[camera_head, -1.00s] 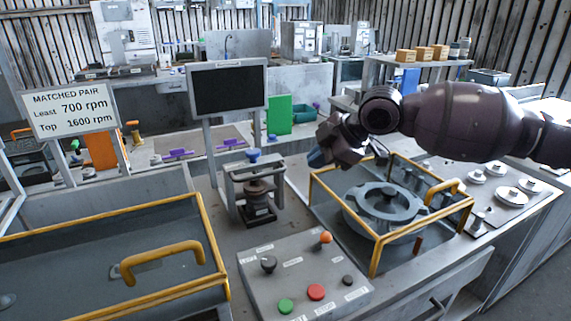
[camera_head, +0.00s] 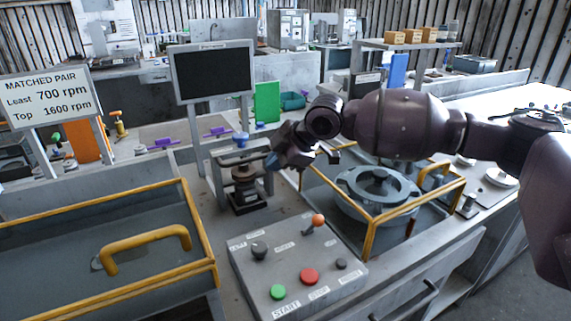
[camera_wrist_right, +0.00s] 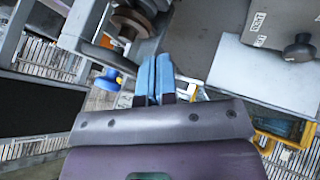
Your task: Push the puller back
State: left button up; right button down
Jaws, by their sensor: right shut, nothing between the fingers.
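The puller appears to be the small grey frame (camera_head: 222,158) on the bench with a blue knob (camera_head: 241,139) on top and a dark stepped round part (camera_head: 244,178) under it. My right gripper (camera_head: 272,161) is shut and empty, its blue fingertips just right of the frame. In the right wrist view the two blue fingers (camera_wrist_right: 154,78) lie together. The blue knob (camera_wrist_right: 108,80) shows left of them and the brown stepped part (camera_wrist_right: 132,20) above left. I cannot tell whether the fingers touch the frame. My left gripper is out of view.
A control panel (camera_head: 250,285) with buttons and an orange-tipped lever (camera_head: 318,220) stands in front. A yellow-edged guard (camera_head: 368,240) surrounds a round grey housing (camera_head: 345,205) at right. Another yellow-edged cover (camera_head: 210,262) lies left. A dark screen (camera_head: 213,72) stands behind the frame.

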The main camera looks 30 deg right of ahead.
jog(key=shift+w+r, duration=0.15)
jog(key=shift+w, duration=0.75)
jog(key=w+b, duration=0.4)
jog(key=w, duration=0.9)
jog(key=shift+a+r, duration=0.15)
jog(key=shift+a, duration=0.05)
jog(key=shift+r, duration=0.1)
